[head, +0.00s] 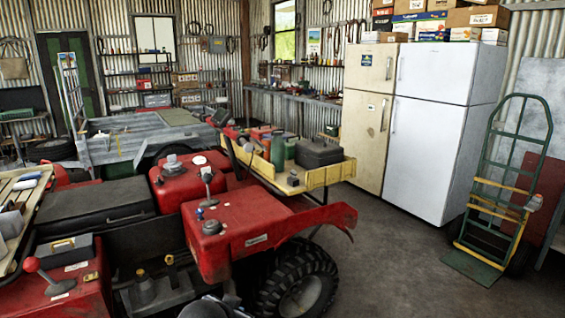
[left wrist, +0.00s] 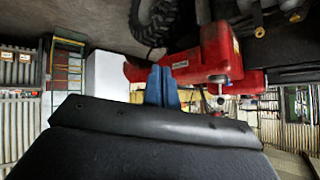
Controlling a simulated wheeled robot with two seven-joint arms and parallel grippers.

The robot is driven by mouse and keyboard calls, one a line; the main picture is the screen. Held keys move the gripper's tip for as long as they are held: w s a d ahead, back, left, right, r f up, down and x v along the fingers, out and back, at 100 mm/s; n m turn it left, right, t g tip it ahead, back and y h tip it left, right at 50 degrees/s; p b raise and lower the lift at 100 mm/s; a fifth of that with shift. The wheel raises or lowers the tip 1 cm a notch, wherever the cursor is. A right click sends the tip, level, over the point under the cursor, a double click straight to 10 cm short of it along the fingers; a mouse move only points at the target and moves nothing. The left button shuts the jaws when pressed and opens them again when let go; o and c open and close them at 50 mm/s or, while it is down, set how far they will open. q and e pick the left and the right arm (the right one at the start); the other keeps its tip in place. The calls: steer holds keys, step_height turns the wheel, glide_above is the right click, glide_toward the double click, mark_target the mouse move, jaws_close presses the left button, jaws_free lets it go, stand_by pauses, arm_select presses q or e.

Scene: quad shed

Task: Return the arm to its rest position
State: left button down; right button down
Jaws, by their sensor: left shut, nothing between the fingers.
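My left gripper (left wrist: 162,72) shows in the left wrist view as two blue fingers close together, shut with nothing between them. That view is upside down, with the floor at the top. The fingers overlap the red bodywork of the quad (left wrist: 208,58) in the picture; the distance between them is hard to tell. In the head view the red quad (head: 240,225) fills the left and middle, and I cannot make out either gripper there. My right gripper is in neither view.
The quad's wooden rack (head: 318,178) carries cans and a dark box. A big tyre (head: 300,285) is at the front. A white fridge (head: 430,140) and a green hand truck (head: 505,190) stand at the right. Concrete floor (head: 400,265) is clear between them and the quad.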

arm_select(q)
steer(key=s+a+f+n+g+p, duration=0.1)
steer(key=s+f+g, duration=0.2)
steer(key=s+f, duration=0.9)
steer(key=s+a+f+n+g, duration=0.2)
steer(key=s+f+g, duration=0.2)
steer(key=s+f, duration=0.7)
steer(key=s, duration=0.6)
steer(key=shift+s+f+p, duration=0.35)
steer(key=shift+s+p, duration=0.05)
